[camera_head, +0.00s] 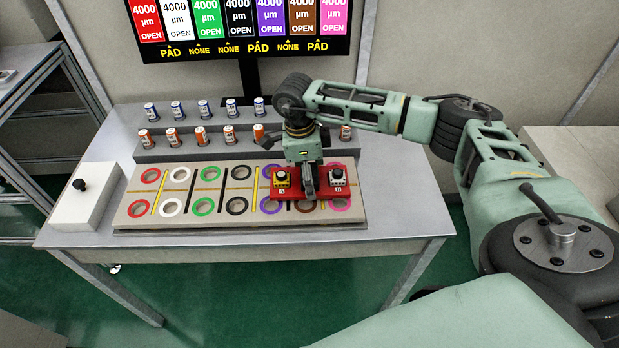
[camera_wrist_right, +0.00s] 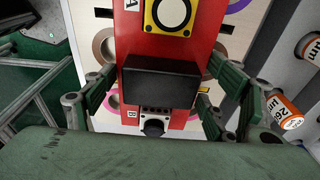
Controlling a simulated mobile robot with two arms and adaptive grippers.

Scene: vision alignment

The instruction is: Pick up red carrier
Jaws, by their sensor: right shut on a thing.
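The red carrier (camera_head: 316,190) is over the right part of the board with coloured rings. It bears a yellow unit marked A (camera_head: 281,180) and a grey-white unit marked B (camera_head: 337,177). My right gripper (camera_head: 309,186) comes down on the carrier's middle, between the two units. In the right wrist view the red carrier (camera_wrist_right: 192,62) runs lengthwise between the fingers, and my right gripper (camera_wrist_right: 160,85) is shut on its dark central block. I cannot tell whether the carrier touches the board. My left gripper is not in view.
The ring board (camera_head: 130,217) lies on a grey table (camera_head: 75,235). Behind it, two steps hold several small orange and blue cans (camera_head: 201,136). A white box with a black knob (camera_head: 85,200) stands at the left. A screen (camera_head: 240,30) hangs behind.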

